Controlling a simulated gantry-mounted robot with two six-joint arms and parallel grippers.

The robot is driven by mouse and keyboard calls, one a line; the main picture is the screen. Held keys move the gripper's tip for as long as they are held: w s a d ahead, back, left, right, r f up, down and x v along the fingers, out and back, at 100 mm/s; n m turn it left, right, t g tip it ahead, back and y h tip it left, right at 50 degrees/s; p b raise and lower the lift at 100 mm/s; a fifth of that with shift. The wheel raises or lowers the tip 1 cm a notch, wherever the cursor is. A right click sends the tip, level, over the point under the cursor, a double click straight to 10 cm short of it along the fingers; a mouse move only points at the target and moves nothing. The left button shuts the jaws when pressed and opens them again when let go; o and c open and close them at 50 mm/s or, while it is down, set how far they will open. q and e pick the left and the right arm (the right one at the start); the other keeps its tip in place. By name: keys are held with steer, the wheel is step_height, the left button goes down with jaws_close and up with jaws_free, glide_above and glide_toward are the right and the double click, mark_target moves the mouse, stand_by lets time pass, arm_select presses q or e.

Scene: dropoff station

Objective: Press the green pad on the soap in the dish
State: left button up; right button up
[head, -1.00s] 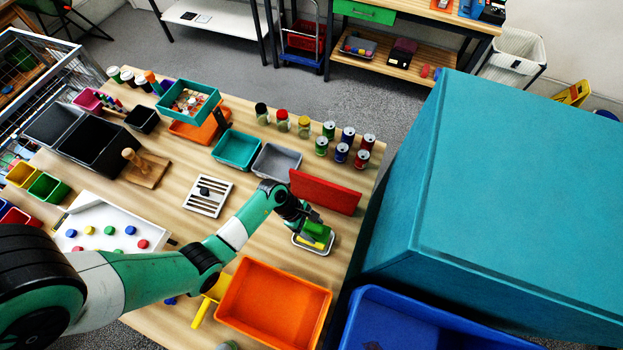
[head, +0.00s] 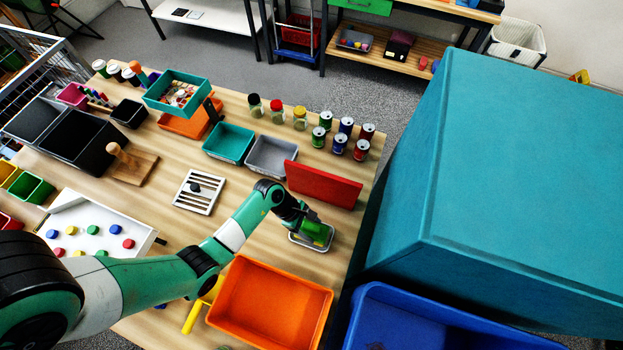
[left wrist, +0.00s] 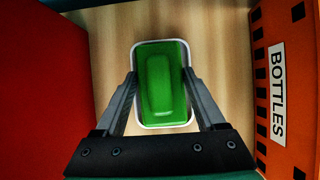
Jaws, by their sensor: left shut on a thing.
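In the head view the green pad (head: 314,230) is at the white-rimmed dish (head: 327,248) near the table's right edge. My left gripper (head: 308,226) is over the dish and shut on the pad. In the left wrist view the pad (left wrist: 160,85) lies between the two fingers and fills most of the space inside the white rim of the dish (left wrist: 139,46). The soap is hidden under the pad, and I cannot see the contact between them. My right gripper is out of view.
A red panel (head: 323,186) stands just behind the dish. An orange bin (head: 225,303) is in front of it, and its side bears a BOTTLES label (left wrist: 277,93). A slatted rack (head: 199,192) lies left. A large teal box (head: 530,170) is right of the table.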

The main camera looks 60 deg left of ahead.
mark_target(318, 229)
arm_select(q)
steer(key=shift+f+b, duration=0.4)
steer(key=shift+f, duration=0.1)
stand_by(0.6)
steer(key=shift+f, duration=0.1)
stand_by(1.0)
step_height(318, 229, up, 7)
steer(key=p, duration=0.8)
stand_by(0.4)
step_height(318, 229, up, 7)
steer(key=p, duration=0.6)
steer(key=shift+f, duration=0.45)
